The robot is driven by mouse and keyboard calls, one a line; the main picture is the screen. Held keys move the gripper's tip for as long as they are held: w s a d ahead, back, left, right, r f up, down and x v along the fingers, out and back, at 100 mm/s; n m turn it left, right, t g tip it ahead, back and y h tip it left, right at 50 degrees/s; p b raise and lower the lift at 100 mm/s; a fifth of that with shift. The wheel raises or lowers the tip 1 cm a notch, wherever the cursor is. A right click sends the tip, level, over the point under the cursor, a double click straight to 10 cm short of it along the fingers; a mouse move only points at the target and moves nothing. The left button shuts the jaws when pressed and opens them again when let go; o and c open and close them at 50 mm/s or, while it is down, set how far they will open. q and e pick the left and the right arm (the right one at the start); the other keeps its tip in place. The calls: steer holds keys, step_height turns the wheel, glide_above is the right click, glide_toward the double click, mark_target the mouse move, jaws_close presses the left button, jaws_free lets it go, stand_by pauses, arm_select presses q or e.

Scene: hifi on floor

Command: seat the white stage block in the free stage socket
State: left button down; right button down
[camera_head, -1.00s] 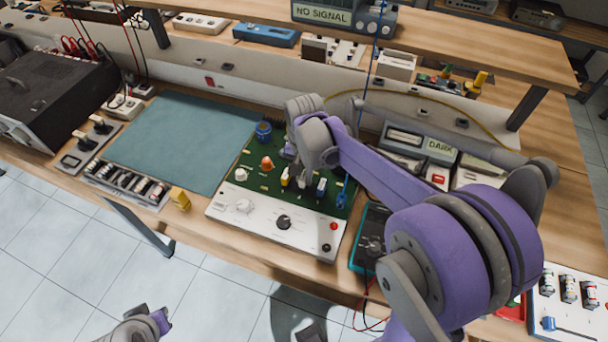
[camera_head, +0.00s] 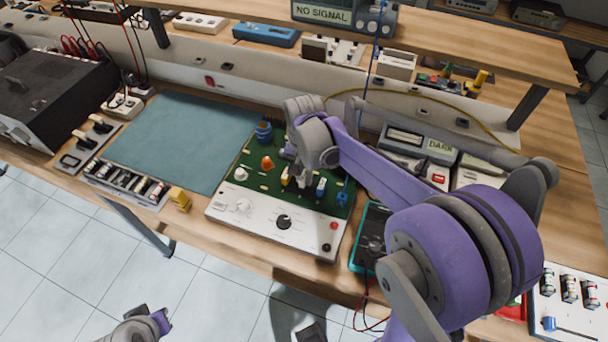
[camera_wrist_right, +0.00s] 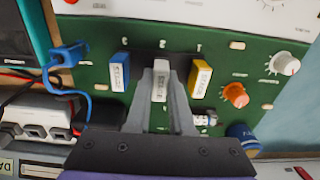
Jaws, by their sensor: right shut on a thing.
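My right gripper (camera_wrist_right: 160,75) is shut on the white stage block (camera_wrist_right: 160,88), seen in the right wrist view. The block stands over the green board (camera_wrist_right: 95,75), in line between the blue block (camera_wrist_right: 120,72) and the yellow block (camera_wrist_right: 200,78), below the printed 2. The fingers hide its lower end, so I cannot tell whether it is fully down in the socket. In the head view my right gripper (camera_head: 304,184) is over the same board (camera_head: 263,152), between the yellow (camera_head: 286,176) and blue (camera_head: 321,187) blocks. Part of my left gripper (camera_head: 150,325) shows at the bottom left.
An orange knob (camera_wrist_right: 235,95), a white knob (camera_wrist_right: 285,63) and a blue plug with its lead (camera_wrist_right: 68,55) stand near the blocks. A dark blue cylinder (camera_head: 264,131) is at the board's back. A bare teal mat (camera_head: 180,140) lies left. A teal-edged meter (camera_head: 371,240) lies right.

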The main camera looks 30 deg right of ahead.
steer(key=shift+f+b, duration=0.45)
steer(key=shift+f, duration=0.25)
stand_by(0.5)
steer(key=c, duration=0.7)
jaws_free()
steer(key=shift+r, duration=0.1)
step_height(320, 180, up, 11)
steer(key=shift+f+p, duration=0.15)
steer(key=shift+p, duration=0.3)
